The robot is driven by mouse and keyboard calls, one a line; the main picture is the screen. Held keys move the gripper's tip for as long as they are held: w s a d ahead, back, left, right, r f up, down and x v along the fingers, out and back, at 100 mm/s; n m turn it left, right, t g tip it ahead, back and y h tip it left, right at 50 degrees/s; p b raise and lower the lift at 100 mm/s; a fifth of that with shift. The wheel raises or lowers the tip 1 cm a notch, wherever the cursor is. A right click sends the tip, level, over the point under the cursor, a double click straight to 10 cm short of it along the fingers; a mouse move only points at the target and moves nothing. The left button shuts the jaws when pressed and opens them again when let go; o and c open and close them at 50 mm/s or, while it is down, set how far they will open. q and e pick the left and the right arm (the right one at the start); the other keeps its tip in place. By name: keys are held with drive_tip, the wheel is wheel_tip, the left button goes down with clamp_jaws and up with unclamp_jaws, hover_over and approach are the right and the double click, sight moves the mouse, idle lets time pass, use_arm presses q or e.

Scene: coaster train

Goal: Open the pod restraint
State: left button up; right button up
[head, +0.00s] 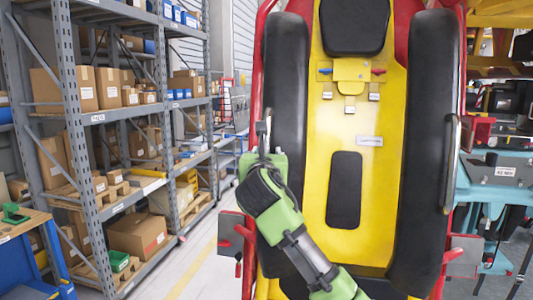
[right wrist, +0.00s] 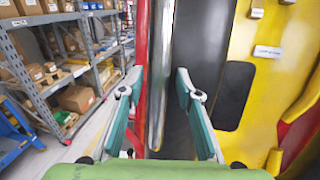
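The pod (head: 397,110) has a yellow seat back with black pads and a red frame. A long black padded restraint bar runs down each side, the left one (head: 285,90) and the right one (head: 424,130). The right bar carries a metal handle (head: 451,165) on its outer side. In the right wrist view a silver upright handle (right wrist: 158,50) runs along the left bar (right wrist: 195,45). My right gripper (head: 264,138) is at the outer edge of the left bar. Its fingers are open, with the handle between them in the picture; contact cannot be told. My left gripper is not in view.
Grey shelving (head: 75,120) with cardboard boxes stands at the left, beyond a strip of clear floor (head: 190,270). The red frame (right wrist: 141,60) is close to my right gripper's left finger. Teal machinery (head: 495,185) stands close on the right.

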clamp_jaws()
drive_tip(key=shift+s+a+r+g, duration=0.1)
drive_tip(key=shift+s+r+g, duration=0.1)
drive_tip(key=shift+r, duration=0.4)
drive_tip(key=shift+s+a+r+g, duration=0.1)
drive_tip(key=shift+s+r+g, duration=0.1)
drive_tip(key=shift+r, duration=0.45)
drive_tip(key=shift+s+a+r+g, duration=0.1)
drive_tip(key=shift+s+r, duration=0.1)
drive_tip(key=shift+r, duration=0.4)
drive_tip(key=s+a+r+g, duration=0.1)
drive_tip(key=s+r, duration=0.3)
drive_tip(key=r, duration=0.4)
drive_tip(key=s+a+r+g+y, duration=0.1)
drive_tip(key=s+r+g, duration=0.2)
drive_tip(key=r, duration=0.5)
drive_tip(key=shift+s+a+m, duration=0.2)
drive_tip(key=shift+s+m, duration=0.15)
drive_tip(key=shift+m, duration=0.05)
unclamp_jaws()
drive_tip(key=shift+s, duration=0.15)
